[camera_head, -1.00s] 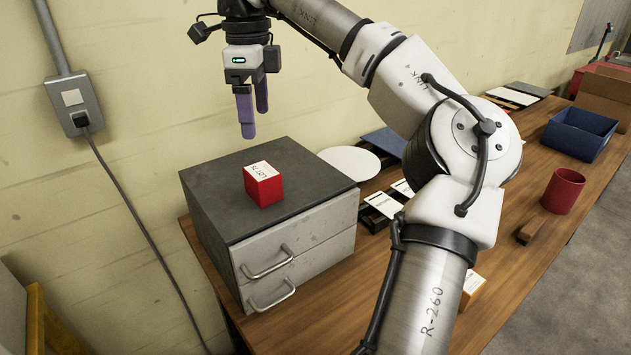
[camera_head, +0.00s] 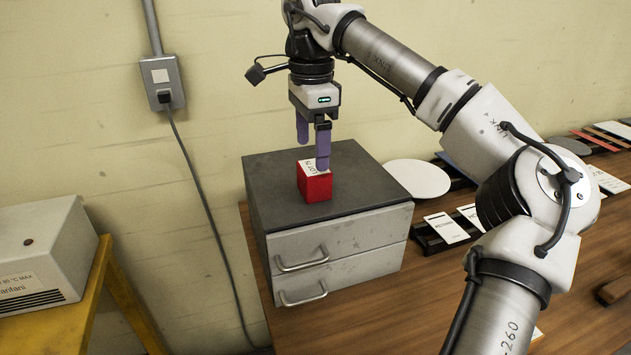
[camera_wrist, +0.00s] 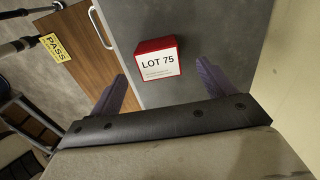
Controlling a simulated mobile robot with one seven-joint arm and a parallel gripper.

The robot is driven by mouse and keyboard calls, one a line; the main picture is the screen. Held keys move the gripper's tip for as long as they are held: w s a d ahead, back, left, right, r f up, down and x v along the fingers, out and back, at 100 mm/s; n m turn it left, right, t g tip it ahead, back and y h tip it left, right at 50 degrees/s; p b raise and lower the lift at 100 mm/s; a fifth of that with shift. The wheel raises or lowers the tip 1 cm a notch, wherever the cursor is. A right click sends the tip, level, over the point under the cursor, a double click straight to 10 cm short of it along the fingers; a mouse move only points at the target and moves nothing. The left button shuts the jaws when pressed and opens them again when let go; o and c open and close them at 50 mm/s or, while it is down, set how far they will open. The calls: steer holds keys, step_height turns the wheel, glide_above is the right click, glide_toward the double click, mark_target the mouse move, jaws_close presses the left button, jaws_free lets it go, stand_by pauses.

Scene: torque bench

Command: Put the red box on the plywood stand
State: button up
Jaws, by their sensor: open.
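The red box (camera_head: 316,189) sits on the dark top of a grey drawer unit (camera_head: 372,182), with a white label on its upper face. My gripper (camera_head: 312,152) is open, pointing down above and close to the box; one finger overlaps the box's upper edge in the head view. In the wrist view the red box (camera_wrist: 157,62) reads "LOT 75" and lies between the two purple fingers (camera_wrist: 162,75), a little beyond the tips. Contact is not visible. I cannot make out a plywood stand in either view.
A yellow stand (camera_head: 95,300) at left bears a beige appliance (camera_head: 45,255). A white disc (camera_head: 417,180) and labelled cards (camera_head: 447,228) lie on the wooden bench right of the drawers. A wall outlet (camera_head: 162,80) with a hanging cable is behind. My arm covers part of the bench.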

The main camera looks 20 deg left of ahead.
mark_target(314, 167)
steer(key=shift+d+f+p, duration=0.15)
steer(key=shift+f+p, duration=0.45)
steer(key=shift+f, duration=2.6)
steer(key=c, duration=1.4)
steer(key=shift+r, duration=0.15)
step_height(314, 167, up, 20)
steer(key=p, duration=0.5)
